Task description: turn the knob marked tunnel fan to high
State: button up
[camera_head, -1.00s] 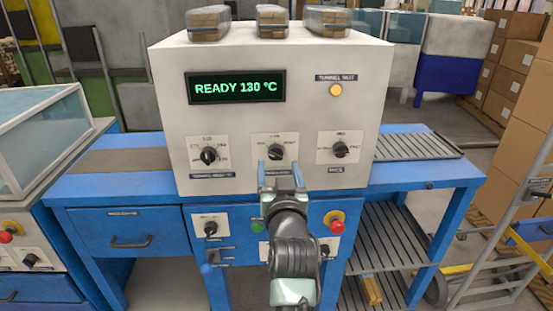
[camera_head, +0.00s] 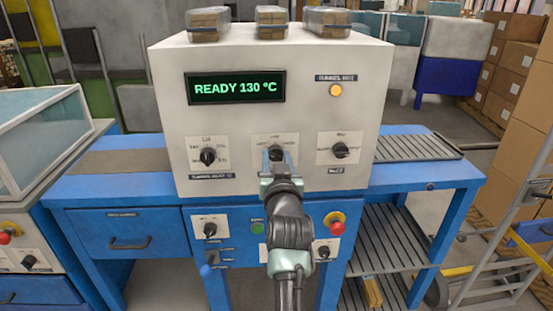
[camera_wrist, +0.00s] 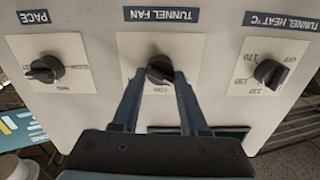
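The tunnel fan knob (camera_wrist: 160,70) is black and sits on a white plate, under the middle of three labels in the upside-down wrist view. In the head view its plate (camera_head: 262,143) is the middle one on the cream machine front, and my gripper mostly covers the knob. My gripper (camera_wrist: 159,79) is at the knob, with one finger on each side of it. The fingers are apart, and I cannot tell whether they touch it. The head view also shows my gripper (camera_head: 277,157) there. The knob's exact pointer direction and most plate markings are unclear.
The pace knob (camera_wrist: 44,69) and the tunnel heat knob (camera_wrist: 271,73) flank the fan knob. The display (camera_head: 236,88) reads READY 130 °C. An amber lamp (camera_head: 336,90) is at upper right. A red button (camera_head: 338,228) and more controls are below on the blue bench.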

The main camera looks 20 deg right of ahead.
grip_shut()
jog(key=shift+m, duration=0.3)
jog(key=m+p, duration=0.1)
jog(key=m, duration=0.4)
jog(key=m+p, duration=0.2)
jog(key=m, duration=0.3)
jog(key=shift+d+m, duration=0.1)
jog(key=shift+m, duration=0.2)
jog(key=m+p, duration=0.2)
jog(key=m, duration=0.4)
jog(key=shift+f, duration=0.1)
jog(key=m+p, duration=0.2)
jog(key=m, duration=0.4)
jog(key=shift+f+m, duration=0.15)
jog(key=shift+m, duration=0.25)
